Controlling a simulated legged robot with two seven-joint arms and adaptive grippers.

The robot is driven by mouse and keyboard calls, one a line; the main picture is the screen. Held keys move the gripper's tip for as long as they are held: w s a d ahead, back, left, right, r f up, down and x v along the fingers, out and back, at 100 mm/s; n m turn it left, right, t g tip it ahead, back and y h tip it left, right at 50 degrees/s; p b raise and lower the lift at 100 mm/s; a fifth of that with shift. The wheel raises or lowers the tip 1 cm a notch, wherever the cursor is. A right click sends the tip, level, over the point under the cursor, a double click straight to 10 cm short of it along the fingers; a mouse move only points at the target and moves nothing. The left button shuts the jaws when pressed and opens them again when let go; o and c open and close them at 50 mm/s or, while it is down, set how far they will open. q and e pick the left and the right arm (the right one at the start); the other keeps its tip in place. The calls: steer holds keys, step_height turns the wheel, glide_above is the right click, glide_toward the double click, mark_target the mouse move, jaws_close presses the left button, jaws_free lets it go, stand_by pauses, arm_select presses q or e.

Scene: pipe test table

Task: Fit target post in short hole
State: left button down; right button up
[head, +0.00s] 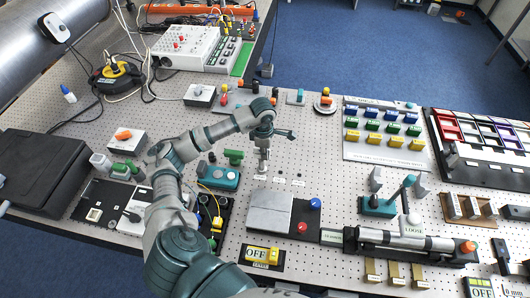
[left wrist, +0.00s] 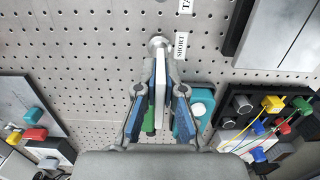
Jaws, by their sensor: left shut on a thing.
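My left gripper (head: 264,150) reaches down over the middle of the pegboard table. It is shut on a pale grey post (head: 263,167), held about upright. In the left wrist view, the post (left wrist: 161,75) lies between the two blue-padded fingers of the gripper (left wrist: 162,95). The post's round far end is beside the SHORT label (left wrist: 181,46). The short hole itself is hidden, and I cannot tell whether the post's end is in it or above it. Part of another label (left wrist: 186,6) shows farther up. My right gripper is not in view.
A green T-shaped handle (head: 234,156) and a teal box (head: 218,177) stand close left of the gripper. A grey plate (head: 268,213) lies in front, with a blue knob (head: 315,203) beside it.

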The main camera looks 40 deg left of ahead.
arm_select(q)
steer(key=shift+f, duration=0.4)
steer(key=c, duration=1.2)
jaws_free()
steer(key=r, duration=1.2)
steer(key=shift+a, duration=0.2)
steer(key=shift+s+f, duration=0.1)
steer(key=shift+f, duration=0.05)
